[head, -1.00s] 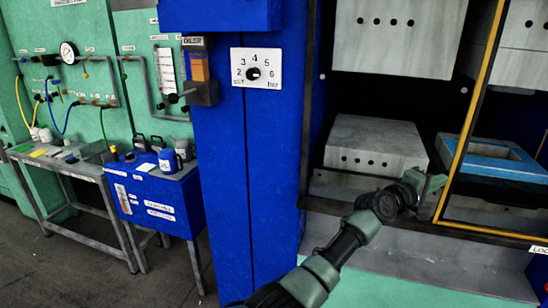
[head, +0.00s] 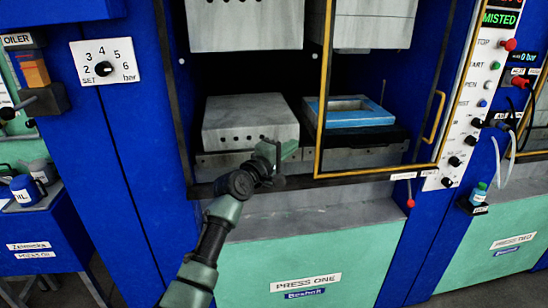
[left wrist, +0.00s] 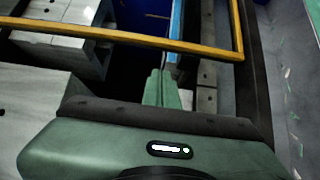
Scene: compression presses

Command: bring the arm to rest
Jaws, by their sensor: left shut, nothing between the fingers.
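My left arm reaches up from the bottom of the head view. Its left gripper (head: 286,151) is shut and empty, in front of the opening of press one (head: 345,238), near the grey lower block (head: 250,120) and left of the yellow-framed guard (head: 321,95). In the left wrist view the shut fingers (left wrist: 162,90) point toward the guard's yellow bar (left wrist: 130,37). Whether they touch it cannot be told. My right gripper is not in view.
A blue frame (head: 372,119) sits on the right lower block inside the press. The control panel (head: 470,110) with knobs and a MISTED display is at right. A small bottle (head: 478,193) stands below it. A blue cart (head: 45,235) is at lower left.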

